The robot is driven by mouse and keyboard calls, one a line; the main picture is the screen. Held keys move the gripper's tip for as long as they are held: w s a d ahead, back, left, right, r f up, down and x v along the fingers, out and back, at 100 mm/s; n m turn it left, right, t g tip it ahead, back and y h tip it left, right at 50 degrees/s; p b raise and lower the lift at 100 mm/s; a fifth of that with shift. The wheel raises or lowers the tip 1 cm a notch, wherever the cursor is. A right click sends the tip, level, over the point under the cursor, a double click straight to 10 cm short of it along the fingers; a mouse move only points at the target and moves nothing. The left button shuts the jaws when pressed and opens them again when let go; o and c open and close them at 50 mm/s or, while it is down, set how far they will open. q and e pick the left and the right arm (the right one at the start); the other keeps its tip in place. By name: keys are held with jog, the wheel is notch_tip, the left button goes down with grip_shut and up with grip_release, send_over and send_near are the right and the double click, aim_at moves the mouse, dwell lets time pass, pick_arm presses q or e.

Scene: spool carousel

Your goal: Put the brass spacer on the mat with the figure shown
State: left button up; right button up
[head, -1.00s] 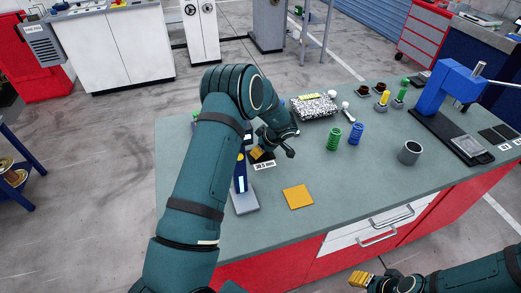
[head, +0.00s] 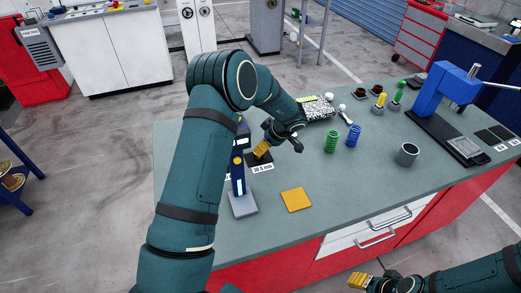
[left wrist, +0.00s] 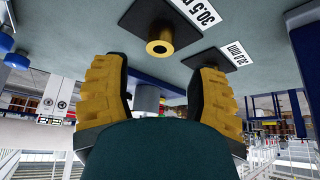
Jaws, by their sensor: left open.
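The brass spacer (left wrist: 160,38), a short hollow cylinder, stands on a dark mat (left wrist: 133,20) whose label (left wrist: 195,10) reads 30.5 mm. My left gripper (left wrist: 158,66) is open, its yellow-padded fingers apart on either side of the spacer and a little short of it. In the head view the left gripper (head: 279,147) is just above that mat (head: 258,159), and the spacer is hidden there. A second dark mat (left wrist: 217,60) has a label that seems to read 30.0 mm. A blue gauge (head: 238,172) has a lit display, its figure unreadable. My right gripper (head: 374,281) is at the bottom edge.
Green (head: 331,141) and blue (head: 354,135) springs and a grey cup (head: 407,154) stand to the right. A blue press (head: 450,95) is at the far right.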

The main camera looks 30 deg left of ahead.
pick_arm(q)
jog(key=shift+v, duration=2.45)
